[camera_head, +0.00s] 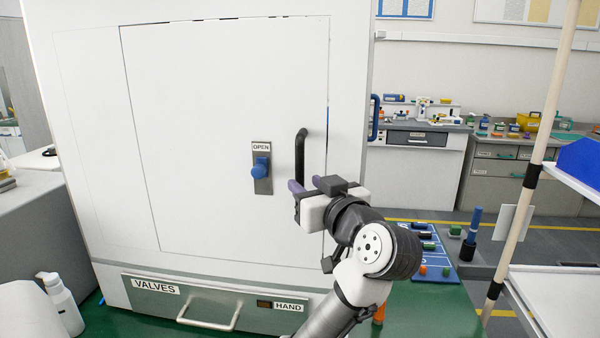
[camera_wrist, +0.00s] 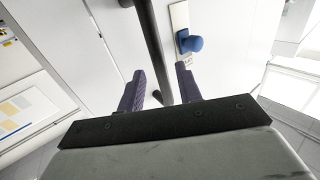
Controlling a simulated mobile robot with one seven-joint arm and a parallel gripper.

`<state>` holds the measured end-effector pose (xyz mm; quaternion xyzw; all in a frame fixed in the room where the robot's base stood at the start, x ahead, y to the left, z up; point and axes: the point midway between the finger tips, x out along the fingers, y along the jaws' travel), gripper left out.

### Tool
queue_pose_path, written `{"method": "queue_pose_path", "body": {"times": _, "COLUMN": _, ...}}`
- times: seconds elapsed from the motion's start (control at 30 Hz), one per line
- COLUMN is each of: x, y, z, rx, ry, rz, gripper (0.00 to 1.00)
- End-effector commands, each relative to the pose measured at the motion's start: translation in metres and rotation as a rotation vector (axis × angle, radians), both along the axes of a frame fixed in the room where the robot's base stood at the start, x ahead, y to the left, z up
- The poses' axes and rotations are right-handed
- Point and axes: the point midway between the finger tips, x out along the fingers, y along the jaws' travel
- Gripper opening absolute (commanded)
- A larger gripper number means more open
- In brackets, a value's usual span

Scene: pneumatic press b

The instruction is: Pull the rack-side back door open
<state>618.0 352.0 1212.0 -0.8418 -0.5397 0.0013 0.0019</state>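The back door (camera_head: 205,120) is a large white panel on the white machine cabinet; it looks flush with the frame. A black vertical bar handle (camera_head: 300,152) sits near its right edge, with a blue knob (camera_head: 261,168) labelled OPEN to its left. My gripper (camera_head: 297,187) is at the handle's lower part. In the wrist view, my two purple fingers (camera_wrist: 160,70) are apart, with the handle (camera_wrist: 151,40) running between them and a gap showing on each side. The blue knob (camera_wrist: 190,43) lies beyond the right finger. The handle's lower end is partly hidden by my gripper in the head view.
Below the door is a drawer labelled VALVES (camera_head: 210,304) with a metal pull. A white bottle (camera_head: 60,302) stands at lower left on the green surface. A blue board with small blocks (camera_head: 428,248) lies right of my arm. A shelf rack (camera_head: 555,290) stands at far right.

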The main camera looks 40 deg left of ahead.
Motion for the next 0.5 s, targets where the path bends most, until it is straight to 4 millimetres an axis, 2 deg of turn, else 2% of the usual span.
{"method": "queue_pose_path", "body": {"times": 0.1, "x": 0.007, "y": 0.019, "z": 0.002, "rx": -0.002, "ry": 0.002, "rz": 0.003, "gripper": 0.35}}
{"method": "queue_pose_path", "body": {"times": 0.2, "x": 0.013, "y": 0.029, "z": 0.001, "rx": -0.001, "ry": 0.003, "rz": 0.001, "gripper": 0.35}}
{"method": "queue_pose_path", "body": {"times": 0.5, "x": 0.018, "y": 0.038, "z": 0.000, "rx": 0.000, "ry": 0.000, "rz": -0.002, "gripper": 0.35}}
